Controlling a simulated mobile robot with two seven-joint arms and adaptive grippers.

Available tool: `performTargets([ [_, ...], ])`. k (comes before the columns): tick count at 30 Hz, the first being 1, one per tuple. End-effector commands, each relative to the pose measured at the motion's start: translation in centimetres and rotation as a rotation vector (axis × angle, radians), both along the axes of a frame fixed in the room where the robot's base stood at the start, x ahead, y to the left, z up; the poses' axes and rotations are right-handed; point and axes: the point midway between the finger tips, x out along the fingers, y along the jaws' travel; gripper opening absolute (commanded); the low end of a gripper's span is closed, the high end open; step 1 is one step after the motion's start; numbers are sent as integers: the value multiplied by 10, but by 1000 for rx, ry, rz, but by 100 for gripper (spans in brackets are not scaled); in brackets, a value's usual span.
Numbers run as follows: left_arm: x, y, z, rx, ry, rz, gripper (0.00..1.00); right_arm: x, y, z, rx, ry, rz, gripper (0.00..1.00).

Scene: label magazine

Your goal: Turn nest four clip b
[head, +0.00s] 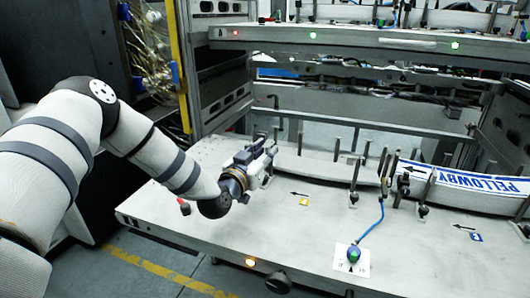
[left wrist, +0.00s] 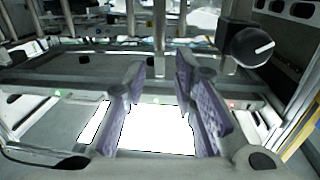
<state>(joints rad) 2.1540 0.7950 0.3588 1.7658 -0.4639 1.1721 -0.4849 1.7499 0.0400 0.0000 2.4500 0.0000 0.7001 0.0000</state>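My left gripper (head: 268,157) hangs over the left part of the grey lower shelf (head: 240,226) in the head view. In the left wrist view its two purple-grey fingers (left wrist: 159,72) stand apart with nothing between them. Several dark upright clips (head: 353,185) stand along the curved rail to the right of it, apart from the gripper. I cannot tell which is nest four clip b. A black round knob (left wrist: 251,46) with a white line shows at the upper right in the left wrist view, beyond the fingers. My right gripper is not in view.
A white PELLOWBY strip (head: 468,180) lies among the clips at right. An upper shelf (head: 390,42) overhangs the back.

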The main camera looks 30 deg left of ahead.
Motion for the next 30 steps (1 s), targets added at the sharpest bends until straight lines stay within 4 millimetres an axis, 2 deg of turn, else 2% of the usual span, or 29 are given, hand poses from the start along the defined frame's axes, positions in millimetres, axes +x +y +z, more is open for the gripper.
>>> performTargets([
  [1,0,0,0,0,0,0,8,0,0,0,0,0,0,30],
  [2,0,0,0,0,0,0,1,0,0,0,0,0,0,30],
  [3,0,0,0,0,0,0,0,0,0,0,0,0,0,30],
  [17,2,-4,2,-3,-3,60,0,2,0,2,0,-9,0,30],
  [30,8,-19,-1,2,-2,425,0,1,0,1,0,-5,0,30],
])
